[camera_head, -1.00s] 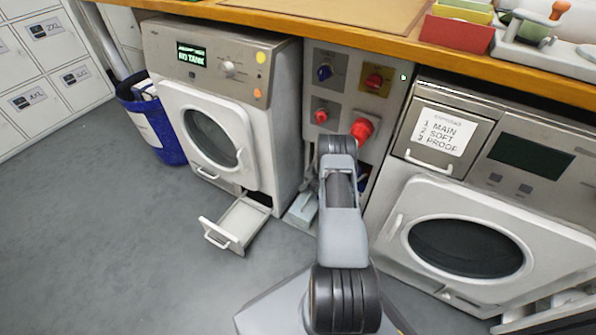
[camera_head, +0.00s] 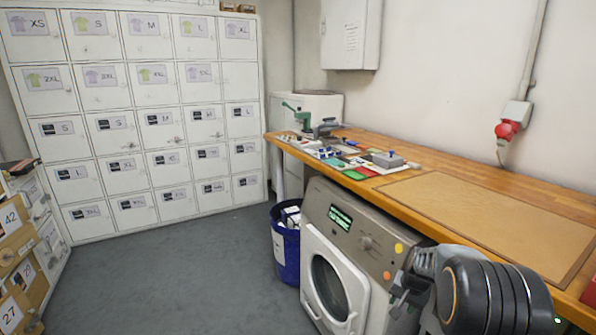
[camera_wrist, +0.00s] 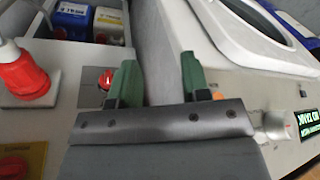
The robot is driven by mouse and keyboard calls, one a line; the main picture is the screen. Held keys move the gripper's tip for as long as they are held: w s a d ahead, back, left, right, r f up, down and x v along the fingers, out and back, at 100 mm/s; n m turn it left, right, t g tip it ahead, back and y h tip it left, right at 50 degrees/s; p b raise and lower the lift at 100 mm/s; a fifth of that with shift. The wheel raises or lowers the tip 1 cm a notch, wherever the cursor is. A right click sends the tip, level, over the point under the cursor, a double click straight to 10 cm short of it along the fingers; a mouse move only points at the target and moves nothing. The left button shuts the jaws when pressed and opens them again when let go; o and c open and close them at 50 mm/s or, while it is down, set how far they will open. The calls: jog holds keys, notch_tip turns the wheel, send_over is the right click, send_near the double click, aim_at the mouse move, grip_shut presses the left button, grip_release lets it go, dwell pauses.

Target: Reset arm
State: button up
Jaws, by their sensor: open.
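My gripper (camera_wrist: 157,78) is open and empty in the wrist view, its two green-lined fingers apart. It is in front of the grey control panel, close to the silver washer-type machine (camera_wrist: 225,60). No object shows between the fingers. In the head view my arm stands at the lower right, in front of the same machine (camera_head: 345,230). Its thick black joint is near the camera and partly hides the machine's right side and the counter edge. The fingertips are hard to make out there.
A wooden counter (camera_head: 455,190) runs along the right wall above the machine. A red plug (camera_wrist: 25,78) is left of my gripper in the wrist view. A blue bin (camera_head: 285,250) stands beside the machine. White lockers (camera_head: 150,135) line the back. The grey floor (camera_head: 180,275) is clear.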

jog(key=s+a+r+n+p, duration=0.1)
jog(key=s+a+r+p, duration=0.2)
jog(key=r, duration=0.4)
jog(key=s+a+r+n+p, duration=0.1)
jog(key=s+a+r+p, duration=0.15)
jog(key=r, duration=0.45)
jog(key=s+a+r+n+p, duration=0.1)
jog(key=s+a+r+p, duration=0.2)
jog(key=r, duration=0.3)
jog(key=s+a+r+n+t+p, duration=0.1)
jog(key=s+a+r+n+p, duration=0.2)
jog(key=s+r+p, duration=0.6)
jog(key=s+a+r, duration=0.2)
jog(key=s+r, duration=0.1)
jog(key=s, duration=0.2)
jog(key=shift+s+a+r+n+h, duration=0.2)
jog(key=shift+r+n+h, duration=0.1)
jog(key=shift+n, duration=0.1)
